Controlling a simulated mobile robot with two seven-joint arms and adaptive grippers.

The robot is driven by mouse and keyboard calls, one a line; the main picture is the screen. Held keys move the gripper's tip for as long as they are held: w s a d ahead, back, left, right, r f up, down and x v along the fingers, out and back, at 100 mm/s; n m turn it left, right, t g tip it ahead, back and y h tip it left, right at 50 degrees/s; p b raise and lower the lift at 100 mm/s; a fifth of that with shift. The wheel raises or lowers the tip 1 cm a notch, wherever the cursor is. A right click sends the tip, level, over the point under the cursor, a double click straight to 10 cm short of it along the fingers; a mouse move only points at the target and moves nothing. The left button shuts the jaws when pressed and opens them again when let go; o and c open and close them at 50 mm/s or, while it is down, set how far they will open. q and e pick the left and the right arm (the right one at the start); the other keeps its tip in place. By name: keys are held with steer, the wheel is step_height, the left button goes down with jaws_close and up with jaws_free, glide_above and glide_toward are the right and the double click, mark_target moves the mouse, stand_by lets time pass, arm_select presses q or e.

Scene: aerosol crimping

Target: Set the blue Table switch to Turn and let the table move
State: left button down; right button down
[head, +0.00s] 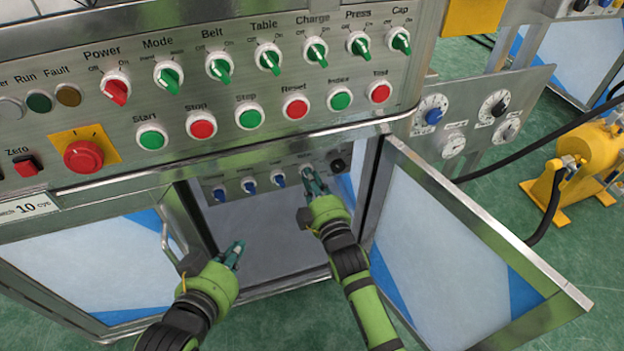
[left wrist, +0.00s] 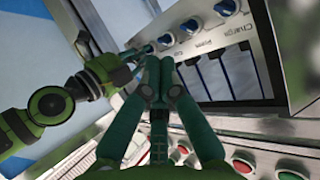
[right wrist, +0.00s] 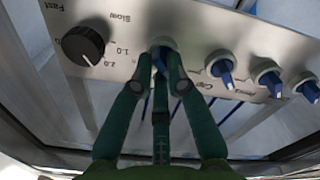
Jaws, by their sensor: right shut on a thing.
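The blue Table switch (right wrist: 159,61) is on the grey panel inside the open cabinet, between the black speed knob and the Cap switch. My right gripper (head: 311,182) reaches into the cabinet and is shut on this switch. In the right wrist view its fingers (right wrist: 158,82) cover most of the handle, and its label is hidden, so its exact setting cannot be read. My left gripper (head: 236,250) is outside, low in front of the cabinet opening, with its fingers together and empty. In the left wrist view its fingertips (left wrist: 160,65) lie close side by side.
The blue Cap switch (right wrist: 220,70) and the Press switch (right wrist: 267,80) sit beside it. The black speed knob (right wrist: 83,45) is on the other side. The cabinet door (head: 465,240) stands open at right. The main panel (head: 250,90) overhangs the opening.

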arm_select(q)
steer(key=s+a+f+n+g+y+p, duration=0.1)
steer(key=s+a+f+g+p, duration=0.15)
steer(key=s+f+g, duration=0.35)
steer(key=s+a+f+g+y+p, duration=0.1)
steer(key=s+a+f+g+y, duration=0.2)
steer(key=s, duration=0.4)
step_height(320, 180, down, 8)
steer(key=w+h+p, duration=0.1)
steer(key=shift+w+r+g+p, duration=0.15)
steer(key=shift+g+p, duration=0.25)
arm_select(e)
steer(key=shift+f+m, duration=0.15)
steer(key=shift+m, duration=4.3)
steer(key=shift+f+m, duration=0.15)
steer(key=shift+m, duration=4.3)
steer(key=c, duration=1.2)
jaws_free()
steer(key=shift+s, duration=0.1)
